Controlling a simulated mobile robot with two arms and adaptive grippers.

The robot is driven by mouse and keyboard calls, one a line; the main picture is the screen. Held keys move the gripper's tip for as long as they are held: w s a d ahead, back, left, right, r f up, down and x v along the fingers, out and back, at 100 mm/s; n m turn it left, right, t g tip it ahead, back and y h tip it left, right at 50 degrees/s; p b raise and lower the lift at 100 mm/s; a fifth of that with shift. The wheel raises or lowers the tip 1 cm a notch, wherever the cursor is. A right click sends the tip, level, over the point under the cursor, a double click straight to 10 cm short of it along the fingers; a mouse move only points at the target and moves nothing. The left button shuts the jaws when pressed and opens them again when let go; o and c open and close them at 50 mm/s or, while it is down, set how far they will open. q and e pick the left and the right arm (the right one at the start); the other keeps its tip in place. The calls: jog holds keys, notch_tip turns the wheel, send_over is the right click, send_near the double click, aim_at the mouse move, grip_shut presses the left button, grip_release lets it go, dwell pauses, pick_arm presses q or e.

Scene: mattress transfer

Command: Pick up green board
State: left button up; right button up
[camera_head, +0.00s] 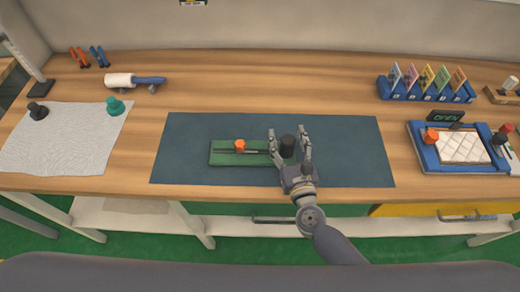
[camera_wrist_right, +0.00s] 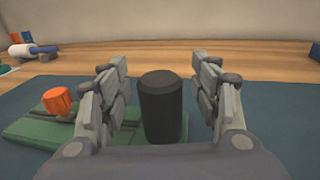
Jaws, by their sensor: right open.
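The green board (camera_head: 228,158) lies flat on the dark blue mat (camera_head: 340,150) near the middle of the table. An orange knob (camera_head: 240,146) and a black cylinder (camera_head: 288,142) stand on it. My right gripper (camera_head: 290,133) is open, with its fingers on either side of the black cylinder. In the right wrist view the black cylinder (camera_wrist_right: 160,105) stands upright between the fingers, with gaps on both sides. There the green board (camera_wrist_right: 35,132) shows at lower left with the orange knob (camera_wrist_right: 58,101). The board's right part is partly hidden by the gripper. My left gripper is out of view.
A white sheet (camera_head: 65,145) with black and teal knobs lies at left. A roller (camera_head: 120,80) and pliers (camera_head: 98,56) lie behind it. A blue rack of cards (camera_head: 425,95) stands back right, above a blue-framed tray (camera_head: 430,155). The mat around the board is clear.

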jog(key=c, duration=0.3)
grip_shut()
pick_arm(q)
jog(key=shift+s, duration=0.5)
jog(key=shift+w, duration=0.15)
pick_arm(e)
jog(key=shift+r, duration=0.15)
